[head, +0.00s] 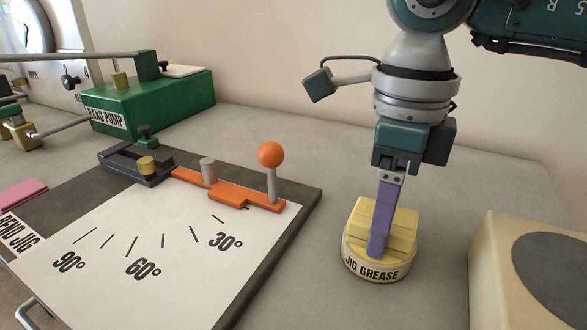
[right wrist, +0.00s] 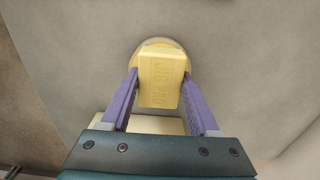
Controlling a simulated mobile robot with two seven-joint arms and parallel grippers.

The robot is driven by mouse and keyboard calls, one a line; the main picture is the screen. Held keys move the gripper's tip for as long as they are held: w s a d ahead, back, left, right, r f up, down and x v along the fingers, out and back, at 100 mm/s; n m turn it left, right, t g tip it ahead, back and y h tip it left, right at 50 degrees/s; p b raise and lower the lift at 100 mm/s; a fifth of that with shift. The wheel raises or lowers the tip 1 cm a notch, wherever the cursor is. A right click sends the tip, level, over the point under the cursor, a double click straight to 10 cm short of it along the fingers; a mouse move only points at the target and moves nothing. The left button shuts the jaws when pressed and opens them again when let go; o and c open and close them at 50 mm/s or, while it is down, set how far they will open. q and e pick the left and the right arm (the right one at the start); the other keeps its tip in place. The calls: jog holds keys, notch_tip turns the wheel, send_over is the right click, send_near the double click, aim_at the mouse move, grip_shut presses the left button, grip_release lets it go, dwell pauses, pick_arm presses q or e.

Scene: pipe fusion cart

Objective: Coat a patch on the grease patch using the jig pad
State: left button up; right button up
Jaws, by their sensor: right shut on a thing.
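The jig pad is a yellow block (head: 372,222) over the round cream jig grease tin (head: 376,265), whose label reads "JIG GREASE". My left gripper is not in view.
The bend jig board (head: 140,255) with angle marks and an orange lever (head: 228,194) with a ball knob lies to the left. A green hand pump (head: 155,103) stands behind it. A cream box (head: 530,270) stands close on the right. The grey bench behind the tin is clear.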

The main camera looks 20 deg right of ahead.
notch_tip(320, 180, up, 7)
jog(key=p, duration=0.5)
dwell(0.3)
dwell(0.5)
jog(key=shift+a+r+n+p, duration=0.1)
jog(key=shift+r+n+p, duration=0.2)
jog(key=shift+r+p, duration=0.15)
notch_tip(320, 180, up, 12)
jog(key=a+n+p, duration=0.3)
jog(key=n+p, duration=0.2)
jog(key=n, duration=0.7)
notch_tip(320, 180, up, 11)
jog(key=n+p, duration=0.5)
jog(key=n, duration=1)
send_over(362, 223)
jog(key=s+a, duration=0.2)
jog(key=s+r+p, duration=0.3)
jog(key=r+p, duration=1.4)
jog(key=p, duration=0.1)
jog(key=s+r+p, duration=0.2)
jog(key=r+p, duration=1.6)
jog(key=p, duration=0.1)
jog(key=shift+s+d+r+p, duration=0.2)
jog(key=shift+s+r+p, duration=0.1)
jog(key=shift+s+r, duration=0.1)
